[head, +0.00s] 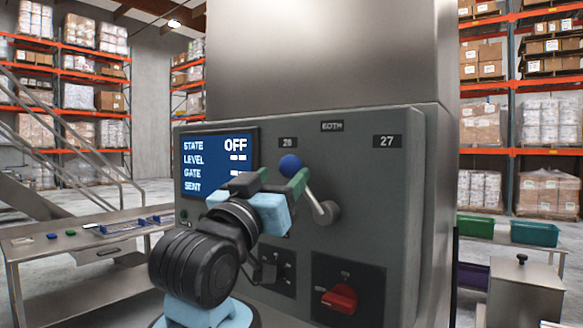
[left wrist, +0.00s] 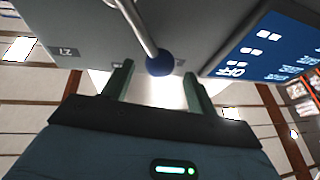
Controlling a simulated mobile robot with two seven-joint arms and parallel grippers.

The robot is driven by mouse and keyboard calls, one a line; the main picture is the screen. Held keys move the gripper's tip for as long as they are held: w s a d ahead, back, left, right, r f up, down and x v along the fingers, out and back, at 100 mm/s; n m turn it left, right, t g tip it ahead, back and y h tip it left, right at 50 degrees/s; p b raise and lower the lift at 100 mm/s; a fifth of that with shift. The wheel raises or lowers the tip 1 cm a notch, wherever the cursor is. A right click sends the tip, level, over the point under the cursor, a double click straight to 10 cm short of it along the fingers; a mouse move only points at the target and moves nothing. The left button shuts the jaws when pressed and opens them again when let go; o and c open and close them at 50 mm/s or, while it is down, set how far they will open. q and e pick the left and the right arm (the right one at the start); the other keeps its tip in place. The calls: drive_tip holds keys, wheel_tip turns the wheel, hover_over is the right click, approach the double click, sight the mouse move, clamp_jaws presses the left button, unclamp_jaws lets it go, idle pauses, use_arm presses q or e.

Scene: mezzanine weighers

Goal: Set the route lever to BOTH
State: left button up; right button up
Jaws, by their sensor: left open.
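The route lever has a blue ball knob (head: 290,165) on a metal shaft (head: 315,200) that leans up and left from its pivot on the grey panel. The knob is just below the 20 label (head: 288,142); the BOTH label (head: 332,126) is at the top middle and the 27 label (head: 387,141) to the right. My left gripper (head: 278,184) is open at the lever. In the left wrist view the knob (left wrist: 160,63) shows between the open fingertips (left wrist: 157,70); I cannot tell whether they touch it. My right gripper is out of view.
The panel also carries a blue screen (head: 217,162) reading STATE OFF, a red rotary switch (head: 340,298) and a dark plate (head: 278,268) partly behind my arm. A metal table (head: 70,250) stands left; green bins (head: 534,233) stand right.

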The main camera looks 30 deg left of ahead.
sight(286, 172)
use_arm(q)
drive_tip(key=shift+x, duration=2.4)
drive_tip(key=shift+c, duration=0.4)
clamp_jaws()
